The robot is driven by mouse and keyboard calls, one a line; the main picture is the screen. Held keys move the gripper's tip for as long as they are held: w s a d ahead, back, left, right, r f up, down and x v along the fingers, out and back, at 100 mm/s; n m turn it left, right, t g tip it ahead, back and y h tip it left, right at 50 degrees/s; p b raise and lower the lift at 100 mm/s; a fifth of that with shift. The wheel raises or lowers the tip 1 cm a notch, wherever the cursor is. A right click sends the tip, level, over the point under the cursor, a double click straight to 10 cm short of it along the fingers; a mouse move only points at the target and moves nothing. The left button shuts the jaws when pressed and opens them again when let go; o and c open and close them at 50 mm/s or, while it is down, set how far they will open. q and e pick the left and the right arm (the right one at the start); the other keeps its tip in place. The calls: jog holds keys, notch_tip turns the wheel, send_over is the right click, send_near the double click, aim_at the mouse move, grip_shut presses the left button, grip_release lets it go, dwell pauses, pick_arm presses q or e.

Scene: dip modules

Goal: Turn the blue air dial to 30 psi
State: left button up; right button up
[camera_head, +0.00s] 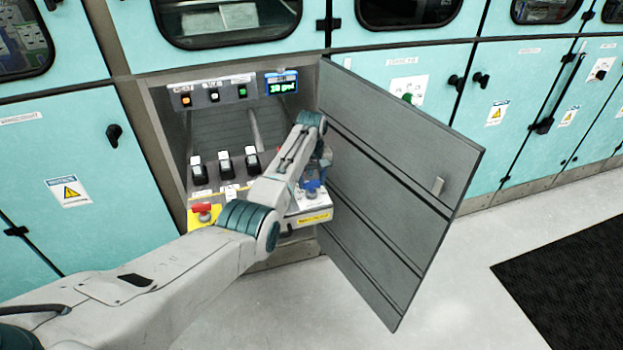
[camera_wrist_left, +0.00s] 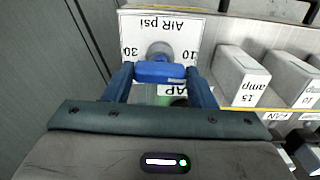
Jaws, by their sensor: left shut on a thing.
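The blue air dial (camera_wrist_left: 160,72) is in the wrist view, on a white label plate (camera_wrist_left: 187,22) marked "AIR psi", with 30 at left and 10 at right. My left gripper (camera_wrist_left: 160,78) is shut on the dial's blue handle, one finger at each end. The handle lies level across that view. In the head view a blue knob (camera_head: 312,186) shows beside my left wrist, and my arm hides much of the gripper. A display (camera_head: 281,82) above shows green digits with "psi"; the number is too small to read surely. My right gripper is out of view.
The open grey cabinet door (camera_head: 400,180) stands close to the right of my arm. Inside are several black-and-white switches (camera_head: 226,164), a red handle on yellow (camera_head: 203,211) and a row of coloured buttons (camera_head: 213,96). The wrist view shows grey blocks (camera_wrist_left: 240,75) right of the dial.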

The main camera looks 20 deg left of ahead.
pick_arm(q)
jog(key=m+p, duration=0.2)
jog(key=m, duration=0.1)
jog(key=shift+r, duration=0.2)
jog(key=m+p, duration=0.2)
jog(key=m, duration=0.2)
jog(key=shift+f, duration=0.1)
jog(key=m+p, duration=0.1)
jog(key=m, duration=0.2)
jog(key=shift+m, duration=0.3)
jog(key=m+p, duration=0.1)
jog(key=m, duration=1.1)
jog(key=shift+f+m, duration=0.1)
jog(key=shift+m, duration=0.2)
jog(key=m, duration=0.6)
jog(key=shift+p, duration=0.35)
jog(key=m, duration=0.6)
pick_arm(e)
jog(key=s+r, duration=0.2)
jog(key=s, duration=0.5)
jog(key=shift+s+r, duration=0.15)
pick_arm(q)
jog(key=shift+m, duration=0.3)
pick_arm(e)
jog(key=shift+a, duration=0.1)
